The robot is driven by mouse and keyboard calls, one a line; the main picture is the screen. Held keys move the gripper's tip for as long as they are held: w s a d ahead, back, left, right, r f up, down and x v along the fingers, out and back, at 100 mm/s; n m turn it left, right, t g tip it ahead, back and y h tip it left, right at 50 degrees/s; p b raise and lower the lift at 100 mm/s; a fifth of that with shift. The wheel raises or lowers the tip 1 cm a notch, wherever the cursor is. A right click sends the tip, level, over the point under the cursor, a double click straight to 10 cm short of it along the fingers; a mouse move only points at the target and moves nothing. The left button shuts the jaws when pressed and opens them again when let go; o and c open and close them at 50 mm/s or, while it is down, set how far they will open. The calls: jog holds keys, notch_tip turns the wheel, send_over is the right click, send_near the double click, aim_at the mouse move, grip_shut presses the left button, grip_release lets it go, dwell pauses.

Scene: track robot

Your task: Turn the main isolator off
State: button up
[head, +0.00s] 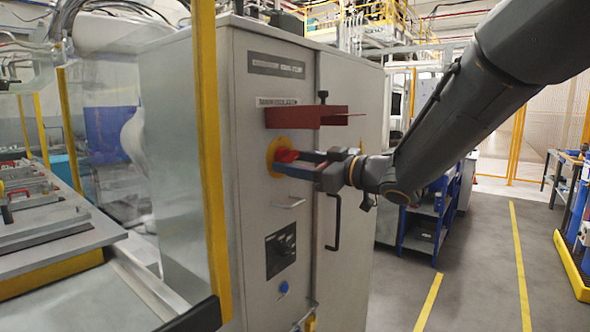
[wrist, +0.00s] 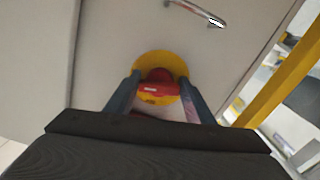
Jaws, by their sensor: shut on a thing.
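The main isolator is a red rotary handle (head: 287,156) on a round yellow plate (head: 273,157), on the front of a grey cabinet (head: 270,220). My gripper (head: 283,160) reaches in from the right, its two fingers shut on the red handle. In the wrist view the red handle (wrist: 158,90) sits between the two fingers (wrist: 158,92), in front of the yellow plate (wrist: 160,64). The fingers hide part of the handle, and I cannot tell its exact turn position. A red flap (head: 305,117) sticks out from the cabinet just above the handle.
A black door handle (head: 336,222) is to the right. A yellow post (head: 210,150) stands at left. Open floor (head: 480,270) lies at right.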

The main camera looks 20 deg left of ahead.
jog(key=n+b, duration=0.4)
jog(key=n, duration=0.1)
jog(key=n+b, duration=0.9)
jog(key=b, duration=0.1)
jog(key=shift+w+d+r+n, duration=0.1)
jog(key=shift+w+r+n, duration=0.15)
jog(key=shift+n, duration=0.15)
jog(key=o, duration=0.7)
jog(key=shift+o, duration=0.2)
jog(key=b+v, duration=0.1)
jog(key=v, duration=0.7)
